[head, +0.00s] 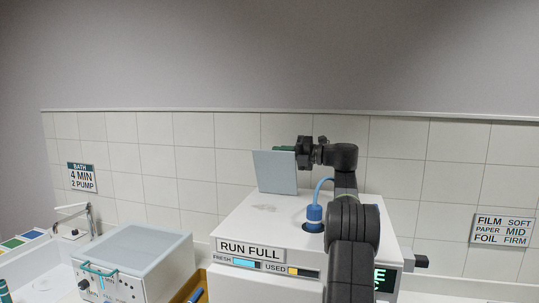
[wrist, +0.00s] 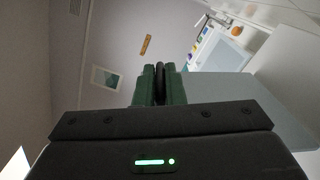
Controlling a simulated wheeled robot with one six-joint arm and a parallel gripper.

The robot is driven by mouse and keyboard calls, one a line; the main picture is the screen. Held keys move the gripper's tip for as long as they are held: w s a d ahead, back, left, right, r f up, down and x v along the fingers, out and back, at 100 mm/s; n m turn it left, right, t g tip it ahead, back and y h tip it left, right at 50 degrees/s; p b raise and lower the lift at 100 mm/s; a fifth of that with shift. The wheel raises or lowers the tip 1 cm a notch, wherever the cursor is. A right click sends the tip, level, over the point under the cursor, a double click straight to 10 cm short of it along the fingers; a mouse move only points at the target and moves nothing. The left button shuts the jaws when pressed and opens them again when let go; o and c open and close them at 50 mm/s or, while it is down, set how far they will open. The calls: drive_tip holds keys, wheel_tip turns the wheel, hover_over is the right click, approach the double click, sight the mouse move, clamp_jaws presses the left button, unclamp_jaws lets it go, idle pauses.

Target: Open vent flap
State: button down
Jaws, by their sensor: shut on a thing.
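The vent flap (head: 276,173) is a flat grey plate standing nearly upright on top of the white machine (head: 262,224). My gripper (head: 284,149) is at its top edge, coming in from the right with its green fingers pointing left. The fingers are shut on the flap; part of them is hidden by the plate. In the wrist view the green fingers of my gripper (wrist: 160,84) are close together, and the pale grey flap (wrist: 235,118) extends to their right.
A blue fitting with a hose (head: 314,213) stands on the machine top beside my arm. A grey-lidded box (head: 132,248) and a sink tap (head: 90,222) are at the left.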

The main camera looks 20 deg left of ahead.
drive_tip(key=shift+w+m, duration=0.15)
drive_tip(key=shift+m, duration=0.15)
drive_tip(key=c, duration=1.5)
unclamp_jaws()
drive_tip(key=d, duration=1.3)
drive_tip(key=shift+w+d, duration=0.35)
drive_tip(key=shift+d, duration=0.05)
